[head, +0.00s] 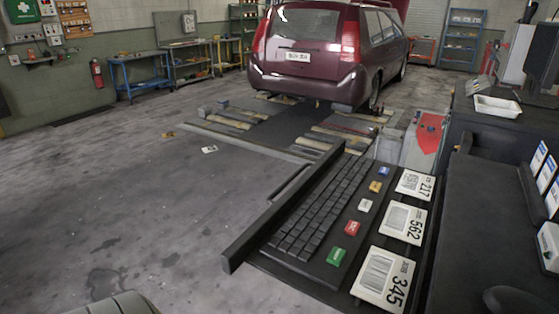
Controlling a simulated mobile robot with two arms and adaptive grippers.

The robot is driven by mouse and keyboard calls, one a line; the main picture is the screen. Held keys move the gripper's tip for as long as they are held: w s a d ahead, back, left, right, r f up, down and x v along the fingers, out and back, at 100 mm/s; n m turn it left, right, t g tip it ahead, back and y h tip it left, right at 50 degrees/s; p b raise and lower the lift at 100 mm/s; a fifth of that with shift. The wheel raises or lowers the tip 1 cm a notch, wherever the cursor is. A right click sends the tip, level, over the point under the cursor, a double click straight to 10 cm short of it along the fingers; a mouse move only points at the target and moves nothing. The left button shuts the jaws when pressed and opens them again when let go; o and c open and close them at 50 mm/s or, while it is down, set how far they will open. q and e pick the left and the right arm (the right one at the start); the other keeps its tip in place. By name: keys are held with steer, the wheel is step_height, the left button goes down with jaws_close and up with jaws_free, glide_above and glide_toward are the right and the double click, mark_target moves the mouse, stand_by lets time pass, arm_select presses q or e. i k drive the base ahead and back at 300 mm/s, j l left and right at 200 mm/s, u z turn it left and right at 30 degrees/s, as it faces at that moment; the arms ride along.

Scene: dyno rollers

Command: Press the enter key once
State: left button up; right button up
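A black keyboard (322,212) lies on a dark console in the lower middle of the head view. Along its right side runs a column of coloured keys: a green key (336,257) nearest me, then a red key (352,228), a white key (365,205), an orange key (375,186) and a blue key (383,171). The key labels are too small to read, so I cannot tell which one is enter. Neither of my grippers is in view.
Cards with printed codes, including one marked 345 (384,278), lie right of the keys. A raised dark bar (285,207) edges the console's left side. A white tray (497,107) sits at the right. A maroon car (325,52) stands beyond the rollers.

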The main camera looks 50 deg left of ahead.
mark_target(335, 257)
steer(key=k+j, duration=0.1)
steer(key=j, duration=1.4)
steer(key=k+j, duration=0.15)
steer(key=j, duration=0.6)
